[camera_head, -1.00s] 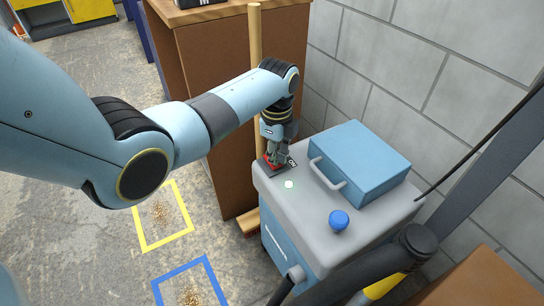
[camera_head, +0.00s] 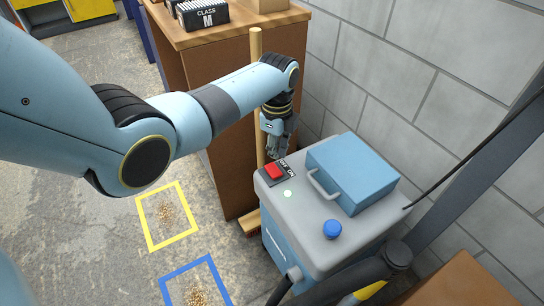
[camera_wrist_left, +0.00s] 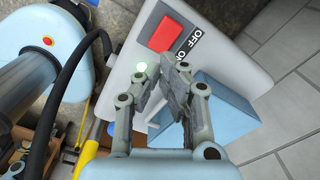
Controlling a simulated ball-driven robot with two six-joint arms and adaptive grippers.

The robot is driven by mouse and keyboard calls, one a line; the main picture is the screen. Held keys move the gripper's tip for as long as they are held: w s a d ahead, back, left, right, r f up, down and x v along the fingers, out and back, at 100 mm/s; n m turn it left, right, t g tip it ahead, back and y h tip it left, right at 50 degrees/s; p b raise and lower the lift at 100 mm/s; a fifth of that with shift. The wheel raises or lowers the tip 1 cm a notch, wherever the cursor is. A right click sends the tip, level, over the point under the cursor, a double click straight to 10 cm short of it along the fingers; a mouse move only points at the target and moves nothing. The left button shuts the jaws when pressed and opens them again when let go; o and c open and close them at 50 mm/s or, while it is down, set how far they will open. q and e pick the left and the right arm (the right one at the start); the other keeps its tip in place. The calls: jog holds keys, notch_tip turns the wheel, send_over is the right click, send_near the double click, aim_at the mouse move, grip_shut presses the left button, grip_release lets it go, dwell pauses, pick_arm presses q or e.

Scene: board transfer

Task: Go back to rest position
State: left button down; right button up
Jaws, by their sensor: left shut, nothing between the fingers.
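My left gripper (camera_head: 279,152) is above the back left corner of a grey-topped machine (camera_head: 300,212). Its fingers are closed together with nothing between them. In the left wrist view the gripper (camera_wrist_left: 169,72) hangs over the machine top. A red switch (camera_head: 274,171) on a dark plate marked OFF and ON lies just below the fingertips, apart from them. The switch also shows in the left wrist view (camera_wrist_left: 165,34). A small light (camera_head: 288,194) on the machine glows pale green.
A blue lidded box (camera_head: 352,172) with a handle and a blue knob (camera_head: 332,229) are on the machine. A wooden pole (camera_head: 256,100) and brown cabinet (camera_head: 215,110) stand behind. Yellow (camera_head: 147,232) and blue (camera_head: 170,288) floor squares hold small grains. A grey wall closes the right side.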

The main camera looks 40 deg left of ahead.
dwell(0.3)
pick_arm(q)
jog(key=s+f+n, duration=0.5)
jog(key=s+f, duration=0.3)
jog(key=s, duration=0.8)
jog(key=s+f+n, duration=0.5)
jog(key=s+f, duration=0.4)
jog(key=s, duration=0.6)
jog(key=s+f+n, duration=0.6)
jog(key=s+f, duration=0.3)
jog(key=s, duration=0.7)
jog(key=shift+s+f+t+y, duration=0.2)
jog(key=shift+s+t+y, duration=0.15)
jog(key=shift+t+y, duration=0.05)
jog(key=shift+a, duration=0.1)
